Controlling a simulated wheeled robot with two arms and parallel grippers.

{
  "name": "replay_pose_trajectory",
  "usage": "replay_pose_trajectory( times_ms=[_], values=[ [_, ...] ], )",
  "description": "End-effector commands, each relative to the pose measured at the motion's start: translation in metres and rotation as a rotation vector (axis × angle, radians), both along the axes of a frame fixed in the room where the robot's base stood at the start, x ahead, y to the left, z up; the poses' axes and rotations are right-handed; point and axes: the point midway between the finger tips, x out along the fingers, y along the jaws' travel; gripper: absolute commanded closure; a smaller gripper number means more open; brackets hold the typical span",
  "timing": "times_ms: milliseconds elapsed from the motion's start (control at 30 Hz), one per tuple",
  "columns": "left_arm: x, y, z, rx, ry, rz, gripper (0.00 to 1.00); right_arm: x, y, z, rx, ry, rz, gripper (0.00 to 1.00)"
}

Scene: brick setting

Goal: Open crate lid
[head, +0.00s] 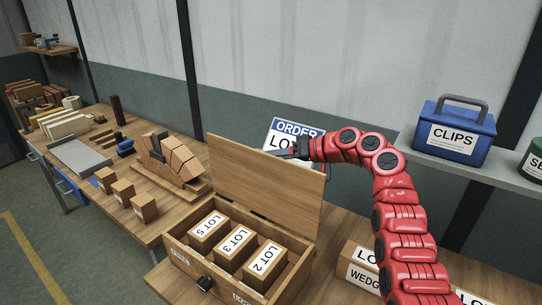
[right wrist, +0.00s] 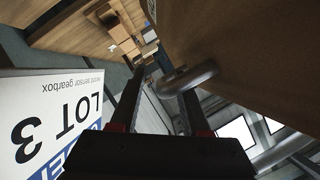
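The wooden crate (head: 190,262) stands on the bench with its lid (head: 262,182) raised, standing up from the back edge and leaning back. Three boxes marked LOT 5, LOT 3 and LOT 2 show inside. A black latch (head: 205,283) is on the front wall. My right gripper (head: 287,154) is at the lid's upper right edge, partly behind it. In the right wrist view its two fingers (right wrist: 160,85) are apart, with a wooden surface, likely the lid (right wrist: 245,50), beside them. A grey rounded piece (right wrist: 187,78) is at one fingertip; contact is unclear. My left gripper is out of view.
An order sign (head: 290,128) stands behind the lid, close to my right gripper. Wedge boxes (head: 360,274) are right of the crate, near my arm. A blue CLIPS box (head: 455,132) sits on a shelf. A brick arch (head: 170,157) and small blocks are on the left bench.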

Motion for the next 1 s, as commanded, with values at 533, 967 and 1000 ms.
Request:
replay_pose_trajectory(
  times_ms=[533,967,1000],
  values=[
    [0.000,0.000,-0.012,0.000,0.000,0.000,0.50,-0.013,-0.035,0.012,0.001,-0.007,-0.005,0.53],
    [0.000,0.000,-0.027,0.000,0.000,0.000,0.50,-0.041,-0.101,0.039,0.001,-0.004,-0.001,0.53],
    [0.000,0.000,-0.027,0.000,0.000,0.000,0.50,-0.042,-0.102,0.040,0.001,-0.003,-0.001,0.53]
  ],
)
